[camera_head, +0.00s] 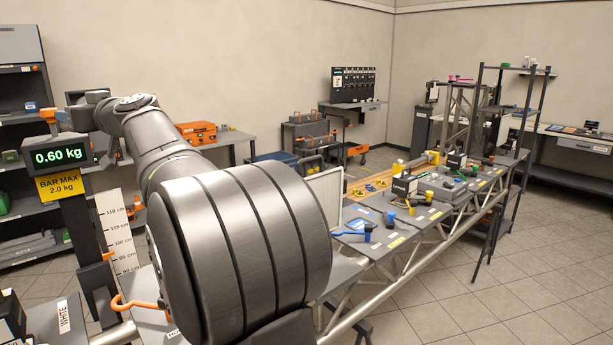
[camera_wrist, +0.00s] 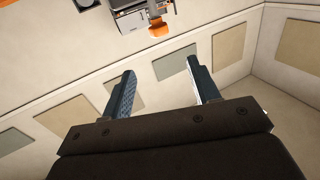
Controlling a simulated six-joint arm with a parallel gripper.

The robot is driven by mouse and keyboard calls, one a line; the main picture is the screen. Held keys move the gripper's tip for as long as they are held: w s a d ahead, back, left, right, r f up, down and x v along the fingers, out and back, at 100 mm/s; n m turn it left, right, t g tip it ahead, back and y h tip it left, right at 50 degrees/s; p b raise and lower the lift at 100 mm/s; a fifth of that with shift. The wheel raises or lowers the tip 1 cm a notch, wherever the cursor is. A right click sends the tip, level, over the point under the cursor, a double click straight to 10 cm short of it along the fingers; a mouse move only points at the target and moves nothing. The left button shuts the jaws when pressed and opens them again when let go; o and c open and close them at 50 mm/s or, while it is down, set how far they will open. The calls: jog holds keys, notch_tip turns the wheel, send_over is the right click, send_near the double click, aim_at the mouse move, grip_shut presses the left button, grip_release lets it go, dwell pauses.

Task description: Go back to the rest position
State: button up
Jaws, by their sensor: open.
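My gripper (camera_wrist: 163,84) shows in the wrist view with its two fingers spread wide apart. Nothing is between the fingers; behind them is only pale wall with flat panels. I cannot make out the gripper's fingers in that view.
An orange hook (camera_head: 133,303) stands at lower left. The truss bench (camera_head: 425,215) with several small tools runs right of my arm. In the wrist view, an orange part (camera_wrist: 158,28) hangs ahead of the fingers.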

aim_at(52, 111)
jog(key=x, duration=1.6)
jog(key=shift+f, duration=0.1)
notch_tip(52, 111, down, 3)
jog(key=shift+r, duration=0.2)
jog(key=shift+s+d+f, duration=0.1)
jog(key=shift+d+f, duration=0.05)
jog(key=shift+f, duration=0.2)
jog(key=v, duration=1.4)
